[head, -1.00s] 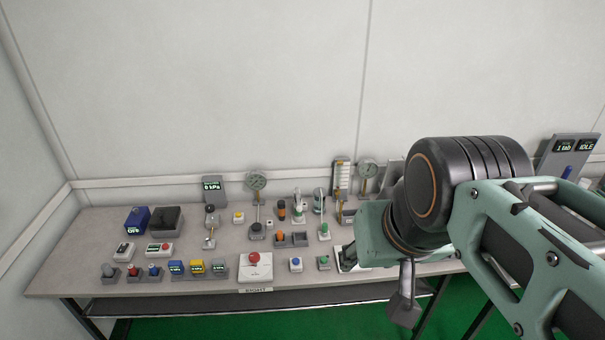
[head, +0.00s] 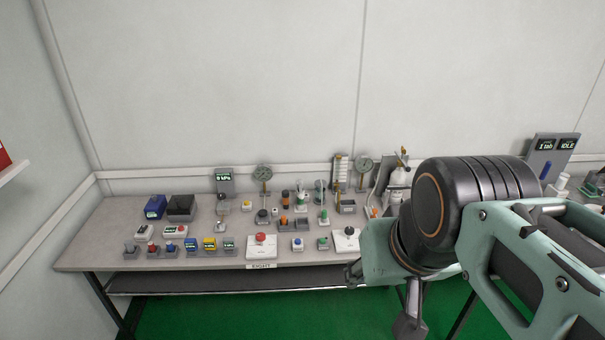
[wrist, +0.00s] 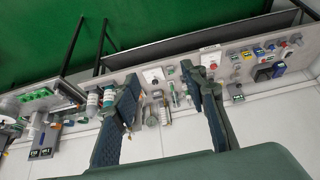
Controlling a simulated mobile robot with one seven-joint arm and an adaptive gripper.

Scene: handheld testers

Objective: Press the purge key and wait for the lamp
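The bench (head: 100,258) carries many small testers. I cannot read which one is the purge key. A row of small labelled keys has a blue one (head: 190,244), a yellow one (head: 209,244) and a grey-green one (head: 228,243). A white plate with a red button (head: 261,238) and a blue button on a white base (head: 297,243) sit along the front edge. No lamp can be clearly identified. In the wrist view my gripper (wrist: 163,76) is open and empty, its fingers apart above the bench. In the head view my arm hides part of the bench's right side.
Dial gauges (head: 262,173) and small stands fill the back middle. A dark box (head: 181,207) and a blue box (head: 155,207) stand back left. A grey display panel (head: 553,155) stands at the right.

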